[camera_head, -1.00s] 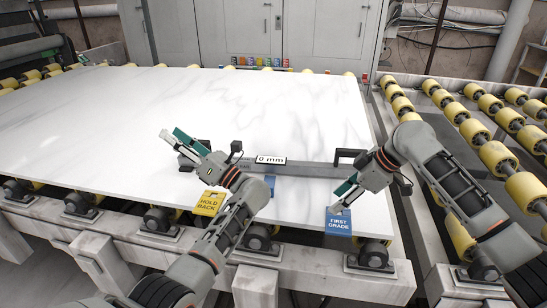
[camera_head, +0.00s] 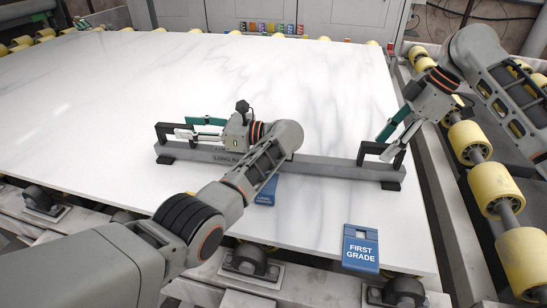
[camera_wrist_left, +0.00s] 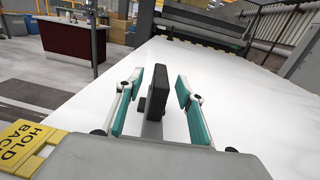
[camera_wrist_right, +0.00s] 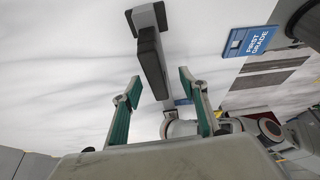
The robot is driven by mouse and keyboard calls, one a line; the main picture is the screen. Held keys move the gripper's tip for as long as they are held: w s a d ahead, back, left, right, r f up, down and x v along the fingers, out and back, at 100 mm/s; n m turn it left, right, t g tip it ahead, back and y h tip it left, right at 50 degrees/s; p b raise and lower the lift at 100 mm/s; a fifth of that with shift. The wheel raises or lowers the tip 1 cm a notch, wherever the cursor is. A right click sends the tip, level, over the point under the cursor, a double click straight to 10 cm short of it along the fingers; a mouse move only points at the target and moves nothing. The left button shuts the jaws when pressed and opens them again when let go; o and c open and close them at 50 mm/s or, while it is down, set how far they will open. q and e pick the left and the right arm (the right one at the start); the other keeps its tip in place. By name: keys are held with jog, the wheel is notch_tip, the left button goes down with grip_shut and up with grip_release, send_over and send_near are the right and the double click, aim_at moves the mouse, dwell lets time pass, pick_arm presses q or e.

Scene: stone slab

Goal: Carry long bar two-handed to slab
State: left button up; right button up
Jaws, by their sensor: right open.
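The long grey bar (camera_head: 320,167) lies on the white slab (camera_head: 120,90) in the head view, with a black handle at each end. My left gripper (camera_head: 185,127) is at the left handle (camera_head: 166,133). In the left wrist view its open fingers (camera_wrist_left: 158,84) stand on both sides of the black handle (camera_wrist_left: 153,100), with gaps. My right gripper (camera_head: 384,145) is at the right handle (camera_head: 364,153). In the right wrist view its open fingers (camera_wrist_right: 159,83) flank the near end of the handle (camera_wrist_right: 151,58), apart from it. My left arm hides part of the bar's label.
A blue FIRST GRADE plate (camera_head: 360,248) sits at the slab's front edge, and another blue plate (camera_head: 266,190) is partly behind my left arm. A yellow HOLD BACK plate (camera_wrist_left: 28,148) shows in the left wrist view. Yellow rollers (camera_head: 490,188) run along the right.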

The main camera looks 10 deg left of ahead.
aim_at(367, 165)
pick_arm(q)
jog(key=shift+w+a+f, duration=0.1)
jog(key=shift+a+f, duration=0.05)
jog(key=shift+a, duration=0.05)
pick_arm(e)
jog(key=shift+f, duration=0.35)
pick_arm(q)
jog(key=a, duration=0.7)
jog(key=shift+a, duration=0.2)
pick_arm(e)
jog(key=x, duration=0.7)
jog(key=shift+w+a+f, duration=0.1)
jog(key=shift+a+f, duration=0.05)
jog(key=shift+a, duration=0.05)
pick_arm(q)
grip_shut()
pick_arm(e)
grip_shut()
